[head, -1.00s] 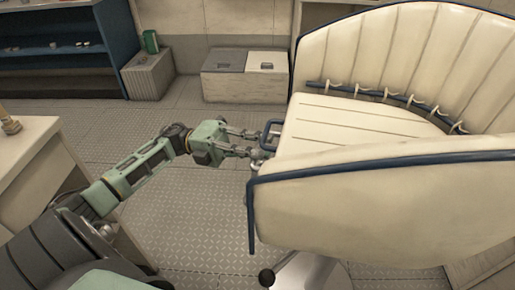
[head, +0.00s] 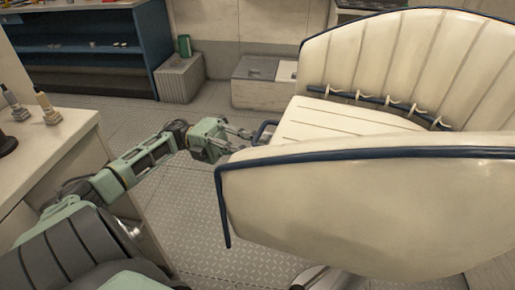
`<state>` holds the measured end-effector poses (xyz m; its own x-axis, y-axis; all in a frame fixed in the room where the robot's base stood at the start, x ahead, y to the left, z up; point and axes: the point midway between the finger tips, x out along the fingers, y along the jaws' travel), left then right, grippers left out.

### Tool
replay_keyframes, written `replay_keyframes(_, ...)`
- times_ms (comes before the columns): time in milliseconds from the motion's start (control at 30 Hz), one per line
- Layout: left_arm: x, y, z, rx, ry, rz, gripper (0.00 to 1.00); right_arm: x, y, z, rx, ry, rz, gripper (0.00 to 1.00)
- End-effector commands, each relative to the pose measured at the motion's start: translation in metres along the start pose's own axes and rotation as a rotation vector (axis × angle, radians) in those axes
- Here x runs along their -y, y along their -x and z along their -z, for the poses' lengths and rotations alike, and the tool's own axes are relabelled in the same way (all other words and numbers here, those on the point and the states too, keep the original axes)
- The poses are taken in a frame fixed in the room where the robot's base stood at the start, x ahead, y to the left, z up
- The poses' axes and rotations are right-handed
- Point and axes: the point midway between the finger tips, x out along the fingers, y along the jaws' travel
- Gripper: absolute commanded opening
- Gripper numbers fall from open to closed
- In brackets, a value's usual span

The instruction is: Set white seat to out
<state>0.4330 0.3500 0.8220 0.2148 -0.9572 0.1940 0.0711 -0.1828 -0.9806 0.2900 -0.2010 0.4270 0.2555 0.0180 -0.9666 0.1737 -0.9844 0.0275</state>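The white seat (head: 355,205) is a cream, padded chair with a ribbed back and dark blue piping, filling the right half of the head view. Its cushion (head: 340,121) has a small blue loop handle (head: 264,131) at its front left edge. My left gripper (head: 247,138) reaches in from the left, with its fingertips at or very near this handle. The seat's near armrest partly hides the fingers, so I cannot tell whether they are closed on the handle. My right gripper is out of view.
A white counter (head: 60,150) with small bottles stands close on the left, beside my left arm. A blue shelf (head: 95,65), a grey bin (head: 180,82) and a low white locker (head: 258,95) line the back. Patterned floor (head: 195,205) lies clear between counter and seat.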

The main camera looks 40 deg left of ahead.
Motion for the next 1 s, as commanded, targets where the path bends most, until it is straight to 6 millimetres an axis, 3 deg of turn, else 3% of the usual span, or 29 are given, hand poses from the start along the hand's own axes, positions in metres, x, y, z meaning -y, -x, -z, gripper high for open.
replay_keyframes(100,-0.002,-0.001,0.000,0.002,0.000,-0.003,0.00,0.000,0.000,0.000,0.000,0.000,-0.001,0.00)
replay_keyframes(133,-0.002,-0.001,0.000,0.002,0.000,-0.003,0.11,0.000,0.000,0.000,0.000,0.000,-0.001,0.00)
replay_keyframes(333,-0.002,-0.001,0.000,0.001,0.001,-0.002,0.29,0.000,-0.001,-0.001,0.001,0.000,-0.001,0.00)
replay_keyframes(733,-0.001,0.004,-0.001,0.003,0.001,-0.001,0.29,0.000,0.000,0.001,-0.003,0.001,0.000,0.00)
replay_keyframes(867,-0.001,0.023,-0.001,0.005,0.002,-0.002,0.29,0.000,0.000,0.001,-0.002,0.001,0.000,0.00)
replay_keyframes(1000,-0.001,0.053,-0.002,0.007,0.001,-0.003,0.29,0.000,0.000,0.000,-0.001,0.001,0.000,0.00)
